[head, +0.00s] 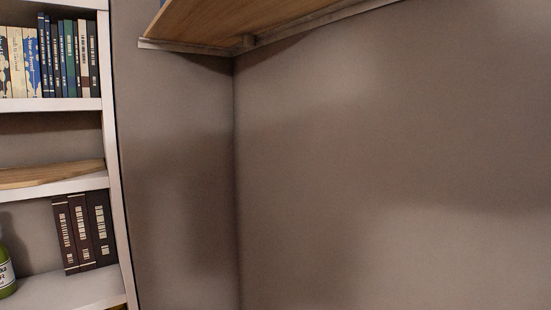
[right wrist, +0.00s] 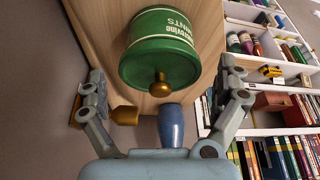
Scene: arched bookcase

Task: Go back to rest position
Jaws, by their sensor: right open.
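My right gripper (right wrist: 163,82) shows in the right wrist view with its two fingers spread wide. A green canister (right wrist: 160,50) with white lettering and a gold knob appears beyond and between the fingers, in front of a wooden board. No finger visibly touches it, and the exact gap cannot be told. The head view shows neither gripper. My left gripper is in no view.
A white bookcase (head: 115,215) with books and a green bottle (head: 6,270) stands left in the head view. A wooden shelf (head: 215,22) juts overhead. Bare wall fills the right. A blue object (right wrist: 170,125) and a gold one (right wrist: 125,115) show near the right gripper.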

